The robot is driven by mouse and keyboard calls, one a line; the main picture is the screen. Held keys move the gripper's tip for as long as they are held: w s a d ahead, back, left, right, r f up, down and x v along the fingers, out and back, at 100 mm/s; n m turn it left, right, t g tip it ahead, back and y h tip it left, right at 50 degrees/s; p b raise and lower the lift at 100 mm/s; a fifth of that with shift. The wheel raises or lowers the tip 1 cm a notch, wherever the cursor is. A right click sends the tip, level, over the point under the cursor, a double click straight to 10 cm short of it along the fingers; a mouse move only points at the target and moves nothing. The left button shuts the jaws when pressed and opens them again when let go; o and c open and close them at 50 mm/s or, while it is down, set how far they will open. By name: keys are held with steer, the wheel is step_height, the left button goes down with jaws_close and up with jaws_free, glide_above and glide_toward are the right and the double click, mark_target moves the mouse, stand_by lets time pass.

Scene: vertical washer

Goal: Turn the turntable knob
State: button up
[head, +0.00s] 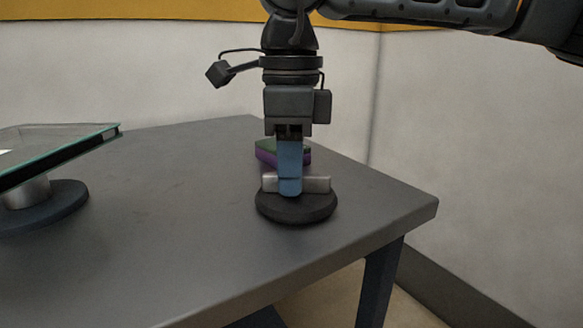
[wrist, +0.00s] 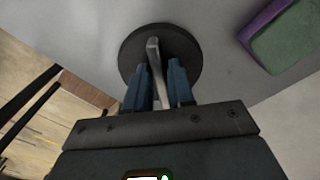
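The knob has a dark round base (head: 297,210) and a light metal bar handle (head: 318,184), near the right side of the table in the head view. In the wrist view its round base (wrist: 190,45) and bar (wrist: 154,56) show at the top middle. My gripper (head: 290,190) reaches down over the bar from above. In the wrist view the blue fingers of my gripper (wrist: 158,72) stand on either side of the bar, with narrow gaps to it. The fingers look open. Finger contact low on the bar is hard to see.
A purple and green block (head: 268,155) lies just behind the knob; it also shows in the wrist view (wrist: 285,35). A tilted glass-topped panel (head: 60,148) on a round stand (head: 55,203) is at the left. The grey table (head: 190,190) is clear between them.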

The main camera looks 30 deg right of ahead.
steer(key=shift+o, duration=1.2)
step_height(320, 180, up, 8)
steer(key=shift+f+p, duration=0.15)
steer(key=shift+p, duration=0.7)
